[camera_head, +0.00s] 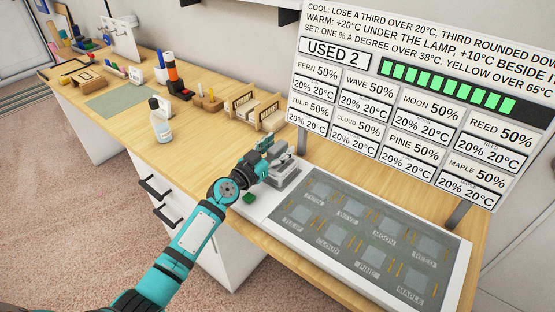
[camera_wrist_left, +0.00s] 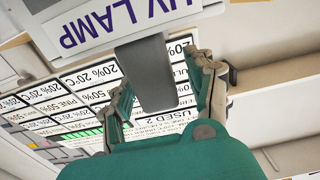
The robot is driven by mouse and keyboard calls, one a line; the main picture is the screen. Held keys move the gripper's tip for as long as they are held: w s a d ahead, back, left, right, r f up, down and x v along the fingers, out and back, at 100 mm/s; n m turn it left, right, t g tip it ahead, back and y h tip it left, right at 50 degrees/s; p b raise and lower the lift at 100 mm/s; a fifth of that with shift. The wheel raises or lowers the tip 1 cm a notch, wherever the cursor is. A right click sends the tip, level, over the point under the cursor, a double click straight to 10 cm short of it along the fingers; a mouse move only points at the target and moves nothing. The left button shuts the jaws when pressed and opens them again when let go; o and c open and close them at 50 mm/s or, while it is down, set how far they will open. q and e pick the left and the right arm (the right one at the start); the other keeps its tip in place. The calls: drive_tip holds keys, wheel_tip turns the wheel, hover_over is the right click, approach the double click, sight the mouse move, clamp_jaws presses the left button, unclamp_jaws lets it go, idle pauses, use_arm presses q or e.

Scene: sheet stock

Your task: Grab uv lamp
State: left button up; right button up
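The UV lamp (camera_head: 285,172) is a grey unit at the left end of the panel on the bench. In the left wrist view its white face with "UV LAMP" lettering (camera_wrist_left: 92,28) fills the top left, and a grey bar-shaped handle (camera_wrist_left: 152,72) sticks out below it. My left gripper (camera_head: 263,146) is at the lamp's upper left side. In the left wrist view its fingers (camera_wrist_left: 160,85) stand apart on either side of the handle, with a gap showing at the right finger. Contact at the left finger is unclear. My right gripper is not in view.
A dark panel (camera_head: 300,242) with labelled square places lies right of the lamp. A green button (camera_head: 249,198) sits near its left corner. A large sign (camera_head: 420,100) stands behind. Wooden racks (camera_head: 241,106), a bottle (camera_head: 160,128) and a green mat (camera_head: 113,103) are farther left.

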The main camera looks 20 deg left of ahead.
use_arm(q)
clamp_jaws()
drive_tip(key=shift+r, duration=0.15)
